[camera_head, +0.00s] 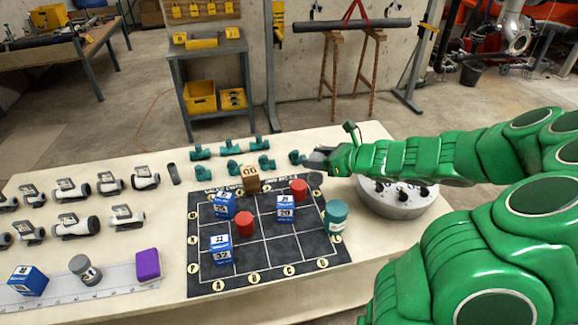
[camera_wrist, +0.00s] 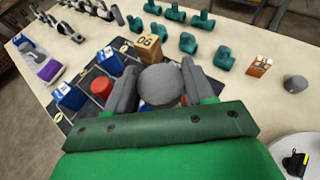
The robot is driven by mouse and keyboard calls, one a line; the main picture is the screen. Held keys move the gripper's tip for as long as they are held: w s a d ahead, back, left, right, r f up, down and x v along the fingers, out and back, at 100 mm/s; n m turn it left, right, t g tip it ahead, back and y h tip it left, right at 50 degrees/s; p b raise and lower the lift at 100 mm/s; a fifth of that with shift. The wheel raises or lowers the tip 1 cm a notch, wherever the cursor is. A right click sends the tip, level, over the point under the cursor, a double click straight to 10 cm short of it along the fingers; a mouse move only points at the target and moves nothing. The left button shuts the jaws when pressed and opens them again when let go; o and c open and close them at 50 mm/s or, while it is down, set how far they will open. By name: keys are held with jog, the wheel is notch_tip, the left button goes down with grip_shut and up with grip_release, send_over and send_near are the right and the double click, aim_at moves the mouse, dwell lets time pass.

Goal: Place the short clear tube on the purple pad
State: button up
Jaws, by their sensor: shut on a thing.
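My gripper (camera_head: 316,160) is above the back right of the table, close to the back right corner of the dark grid board. In the wrist view my gripper (camera_wrist: 160,72) is shut on a grey round-ended piece (camera_wrist: 160,86), which sits between both fingers. I cannot tell if this piece is a clear tube. The purple pad (camera_head: 148,264) looks like a thick block at the front left, at the end of a pale ruled strip; it also shows in the wrist view (camera_wrist: 48,72), well away from my gripper. No clearly transparent tube shows.
The grid board (camera_head: 270,262) carries blue boxes, red cylinders, a wooden block (camera_head: 251,178) and a teal cylinder (camera_head: 336,216). Teal pipe fittings (camera_head: 229,147) line the back. White-grey fittings (camera_head: 72,222) fill the left. A round grey base (camera_head: 397,201) stands right.

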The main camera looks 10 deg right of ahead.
jog(key=shift+s, duration=0.1)
jog(key=w+a+n+g+y, duration=0.2)
jog(key=a+n+g, duration=0.1)
jog(key=a, duration=1.2)
jog(key=s+a+n+g+y, duration=0.15)
jog(key=s+a, duration=0.25)
jog(key=a, duration=0.8)
jog(key=s+a+f+n+g, duration=0.1)
jog(key=s+a+n+g, duration=0.25)
jog(key=a, duration=0.75)
jog(key=s+a+n+g+y, duration=0.15)
jog(key=s+a, duration=0.35)
jog(key=a, duration=0.7)
jog(key=shift+g+h, duration=0.3)
jog(key=shift+g, duration=0.05)
jog(key=shift+w+f, duration=0.2)
jog(key=shift+f, duration=3.7)
jog(key=shift+f, duration=0.15)
jog(key=o, duration=1.1)
jog(key=shift+c, duration=0.2)
